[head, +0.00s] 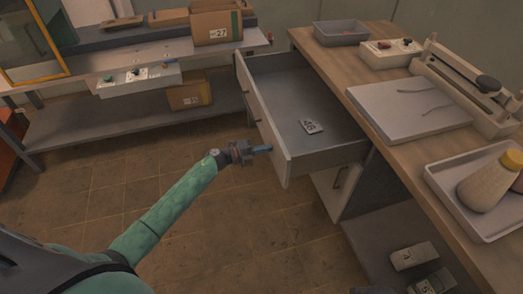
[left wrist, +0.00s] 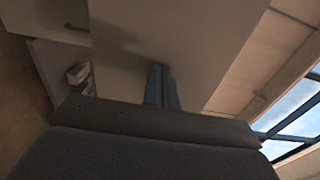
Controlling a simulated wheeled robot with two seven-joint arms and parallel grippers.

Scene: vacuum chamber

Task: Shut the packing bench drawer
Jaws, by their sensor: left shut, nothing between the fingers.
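The packing bench drawer (head: 315,110) is pulled far out from the bench in the head view. Its pale front panel (head: 262,115) faces left and has a dark handle. A small tag marked with a number (head: 309,127) lies inside on the drawer floor. My left gripper (head: 262,149) is shut and empty, its blue fingers pointing at the front panel near its lower end. In the left wrist view the shut fingers (left wrist: 162,88) point at the pale panel (left wrist: 165,35). I cannot tell whether they touch it. My right gripper is not in view.
The wooden bench top (head: 390,130) carries a grey tray (head: 341,32), a sealing device (head: 465,88) and a white tray (head: 450,200) with a bottle (head: 487,182). A shelf bench (head: 110,120) with boxes stands at the back left. The tiled floor left of the drawer is clear.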

